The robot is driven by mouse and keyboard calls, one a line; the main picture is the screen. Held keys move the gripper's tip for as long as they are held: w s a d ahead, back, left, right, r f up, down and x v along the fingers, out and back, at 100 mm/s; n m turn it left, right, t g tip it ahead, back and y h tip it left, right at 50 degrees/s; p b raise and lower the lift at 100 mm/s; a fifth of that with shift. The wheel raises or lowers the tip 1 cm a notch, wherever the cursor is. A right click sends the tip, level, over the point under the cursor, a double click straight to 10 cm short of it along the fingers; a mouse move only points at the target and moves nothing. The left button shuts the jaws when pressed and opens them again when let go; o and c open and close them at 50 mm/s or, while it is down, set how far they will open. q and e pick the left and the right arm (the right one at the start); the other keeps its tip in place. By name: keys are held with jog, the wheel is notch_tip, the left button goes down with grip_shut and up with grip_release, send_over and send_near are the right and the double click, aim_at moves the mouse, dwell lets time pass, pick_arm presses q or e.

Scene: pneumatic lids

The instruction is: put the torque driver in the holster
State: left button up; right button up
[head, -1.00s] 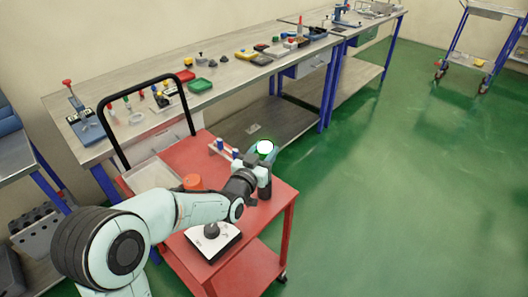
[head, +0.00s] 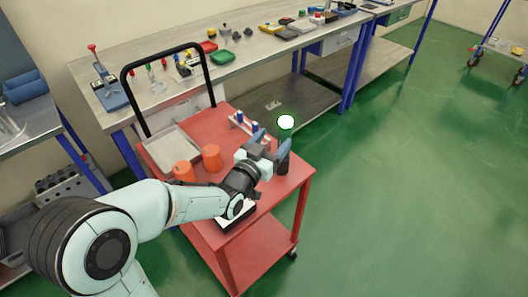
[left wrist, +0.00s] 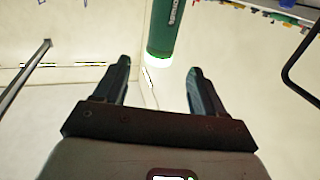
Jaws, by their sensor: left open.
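The torque driver (head: 286,123) shows in the head view as a bright white round end with a green rim, above the right part of the red cart. In the left wrist view the green driver (left wrist: 165,28) has white lettering and a pale end, and lies between and just beyond the fingertips. My left gripper (head: 270,144) is open and empty, close to the driver; both fingers also show in the left wrist view (left wrist: 158,76). A dark upright piece (head: 283,160) is below the driver, partly behind a finger; I cannot tell whether it is the holster. My right gripper is out of view.
The red cart (head: 295,180) also carries two orange cylinders (head: 211,158), a pale tray (head: 170,145), a rack with blue-topped pieces (head: 240,121) and a white-topped box (head: 238,216) partly behind my arm. A black handle (head: 209,80) rises at its far end. A workbench stands behind.

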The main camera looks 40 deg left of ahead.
pick_arm(q)
jog(key=shift+v, duration=2.4)
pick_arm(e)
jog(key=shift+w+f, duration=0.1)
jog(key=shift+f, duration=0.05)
